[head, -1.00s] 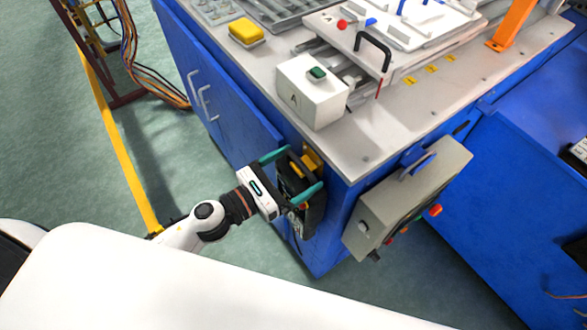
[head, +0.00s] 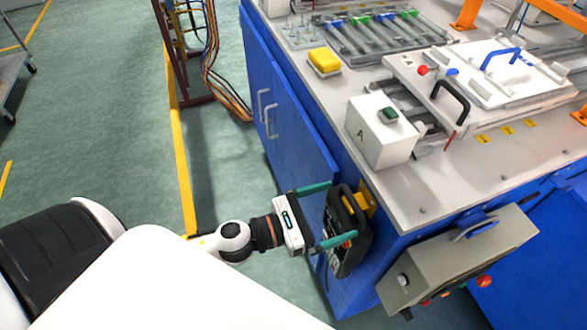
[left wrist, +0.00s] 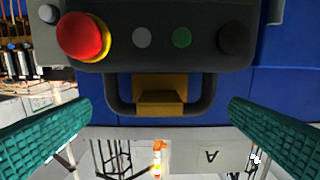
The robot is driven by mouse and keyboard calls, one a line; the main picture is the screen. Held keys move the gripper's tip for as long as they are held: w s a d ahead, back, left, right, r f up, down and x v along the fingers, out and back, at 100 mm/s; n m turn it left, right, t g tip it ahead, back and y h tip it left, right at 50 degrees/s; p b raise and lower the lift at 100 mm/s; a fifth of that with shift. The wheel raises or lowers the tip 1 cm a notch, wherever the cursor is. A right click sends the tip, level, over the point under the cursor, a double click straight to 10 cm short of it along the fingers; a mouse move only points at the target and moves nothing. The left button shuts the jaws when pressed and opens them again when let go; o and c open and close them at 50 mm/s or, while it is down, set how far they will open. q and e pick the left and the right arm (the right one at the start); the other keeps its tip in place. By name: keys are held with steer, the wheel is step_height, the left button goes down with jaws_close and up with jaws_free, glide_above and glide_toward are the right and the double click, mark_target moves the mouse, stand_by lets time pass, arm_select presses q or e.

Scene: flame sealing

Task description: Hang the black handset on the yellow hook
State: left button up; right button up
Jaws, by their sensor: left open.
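The black handset (head: 355,256) is upright against the side of the blue cabinet. In the left wrist view the handset (left wrist: 165,62) shows a red button in a yellow ring and several smaller buttons. Its handle loop is around the yellow hook (left wrist: 160,92), which shows through the loop. The hook also shows in the head view (head: 367,199) at the handset's upper edge. My left gripper (head: 340,212) is open, with its teal fingers (left wrist: 160,118) apart on either side of the handle and no contact visible in the wrist view. My right gripper is not in view.
The blue cabinet (head: 290,130) has a grey top with a white box marked A (head: 378,140) and a yellow block (head: 324,60). A grey control box (head: 460,262) juts out right of the handset. Open green floor (head: 90,130) lies left.

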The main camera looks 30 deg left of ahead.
arm_select(q)
steer(key=b+v, duration=0.3)
steer(key=v, duration=0.6)
steer(key=a+f+n+g+y, duration=0.1)
steer(key=a+f+n+y, duration=0.25)
steer(key=f+n, duration=0.6)
steer(key=s+a+f+n+g+y+p, duration=0.1)
steer(key=a+f+n+y, duration=0.25)
steer(key=f+n, duration=0.65)
steer(key=a+f+n+g+y, duration=0.1)
steer(key=a+f+n+y, duration=0.3)
steer(key=f, duration=1)
steer(key=s+d+f+n+g, duration=0.3)
steer(key=s+f+n+g, duration=0.2)
steer(key=s+f+n, duration=0.4)
steer(key=s+d+f+n+g+p, duration=0.1)
steer(key=s+f+n+g, duration=0.4)
steer(key=s, duration=0.8)
step_height(320, 180, down, 6)
steer(key=d+n, duration=0.1)
steer(key=n, duration=0.2)
steer(key=shift+s+d+n, duration=0.25)
steer(key=shift+d+n, duration=0.1)
steer(key=shift+d, duration=0.05)
